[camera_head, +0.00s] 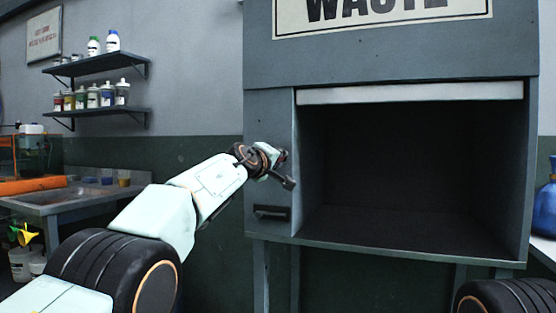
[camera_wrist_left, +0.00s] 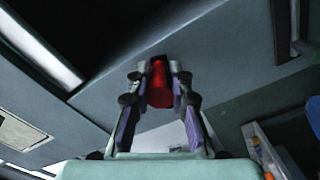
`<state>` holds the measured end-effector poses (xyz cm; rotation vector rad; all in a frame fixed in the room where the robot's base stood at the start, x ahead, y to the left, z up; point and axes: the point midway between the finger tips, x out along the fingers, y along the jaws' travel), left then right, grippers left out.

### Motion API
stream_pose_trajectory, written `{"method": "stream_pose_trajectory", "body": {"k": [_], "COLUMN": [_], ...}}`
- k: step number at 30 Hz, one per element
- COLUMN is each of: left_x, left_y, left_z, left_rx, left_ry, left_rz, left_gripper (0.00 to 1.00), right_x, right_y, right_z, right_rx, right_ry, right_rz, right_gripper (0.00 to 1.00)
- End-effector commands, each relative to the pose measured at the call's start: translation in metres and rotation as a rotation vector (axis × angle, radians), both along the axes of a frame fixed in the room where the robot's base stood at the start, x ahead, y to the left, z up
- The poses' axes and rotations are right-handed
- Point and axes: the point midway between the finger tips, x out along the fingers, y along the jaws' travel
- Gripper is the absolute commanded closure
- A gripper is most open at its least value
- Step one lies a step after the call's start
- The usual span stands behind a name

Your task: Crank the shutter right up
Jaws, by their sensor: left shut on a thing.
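The shutter (camera_head: 410,92) shows as a pale strip along the top of the cabinet's opening, with the dark inside open below it. A pale strip, which looks like the shutter, also shows at upper left in the left wrist view (camera_wrist_left: 42,48). My left gripper (camera_head: 282,168) is at the cabinet's front panel, left of the opening. In the left wrist view my left gripper (camera_wrist_left: 160,88) is shut on a red crank knob (camera_wrist_left: 160,84) between its fingers. The rest of the crank is mostly hidden by the gripper. My right gripper is out of view.
The grey waste cabinet (camera_head: 268,115) stands on legs, with a dark slot handle (camera_head: 271,212) low on its left panel. Shelves with bottles (camera_head: 95,112) hang at left above a sink bench (camera_head: 75,197). A blue bag (camera_head: 545,205) sits at far right.

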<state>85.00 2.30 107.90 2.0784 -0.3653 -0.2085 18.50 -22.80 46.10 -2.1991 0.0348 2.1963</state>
Motion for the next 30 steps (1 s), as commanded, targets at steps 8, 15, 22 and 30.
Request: {"method": "stream_pose_trajectory", "body": {"k": [8,15,22,30], "left_x": [0.000,0.000,0.000,-0.001], "left_y": [0.003,0.001,0.001,-0.002], "left_z": [0.001,0.001,0.001,0.016], "left_rx": [0.000,0.000,-0.001,-0.160], "left_ry": [0.000,0.000,0.000,0.058], "left_rz": [0.002,0.001,-0.001,-0.001], "left_gripper": [0.74,0.57,0.57,0.57], "right_x": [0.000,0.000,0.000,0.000], "right_y": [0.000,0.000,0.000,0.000], "right_z": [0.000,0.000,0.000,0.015], "right_rx": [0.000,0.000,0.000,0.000], "right_ry": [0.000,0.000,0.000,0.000], "right_rz": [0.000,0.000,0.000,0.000], "right_gripper": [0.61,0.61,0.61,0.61]}}
